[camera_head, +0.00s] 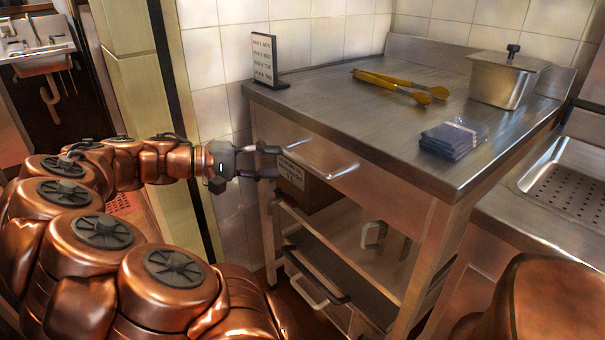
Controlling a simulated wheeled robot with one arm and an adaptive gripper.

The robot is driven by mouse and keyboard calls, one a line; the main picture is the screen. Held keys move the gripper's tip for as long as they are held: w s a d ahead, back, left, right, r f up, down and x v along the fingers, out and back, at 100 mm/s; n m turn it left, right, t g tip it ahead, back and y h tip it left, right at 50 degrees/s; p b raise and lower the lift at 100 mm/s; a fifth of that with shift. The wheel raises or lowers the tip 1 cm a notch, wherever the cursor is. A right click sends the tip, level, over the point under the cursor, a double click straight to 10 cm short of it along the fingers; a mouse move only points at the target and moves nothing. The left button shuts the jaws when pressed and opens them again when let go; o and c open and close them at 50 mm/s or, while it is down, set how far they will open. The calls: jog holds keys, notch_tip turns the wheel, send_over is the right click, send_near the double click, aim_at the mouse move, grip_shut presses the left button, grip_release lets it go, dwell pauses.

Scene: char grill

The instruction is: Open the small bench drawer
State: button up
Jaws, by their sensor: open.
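The steel bench (330,110) stands in the middle and right of the view. Under its top is a steel front panel (385,183) with a bright, handle-like lip; this looks like the small drawer's front, and I see no gap showing it pulled out. My gripper (272,162) reaches in from the left at the bench's left front end, at about the height of this panel. Its two dark fingers are apart, one above the other, with nothing seen between them. The fingertips are close to the panel's left end; I cannot tell whether they touch it.
On the bench are a sign (264,60), yellow tongs (400,84), a lidded steel pan (507,78) and folded blue cloths (452,140). Below are a brown labelled box (312,194), a mug-like item (373,235) and a dark tray (318,272). A perforated sink (580,190) is at right.

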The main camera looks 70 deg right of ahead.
aim_at(299, 163)
jog(key=b+x, duration=0.1)
jog(key=x, duration=0.6)
jog(key=shift+s+d+f, duration=0.1)
jog(key=shift+s+d, duration=0.05)
jog(key=shift+s, duration=0.05)
grip_shut()
dwell(0.5)
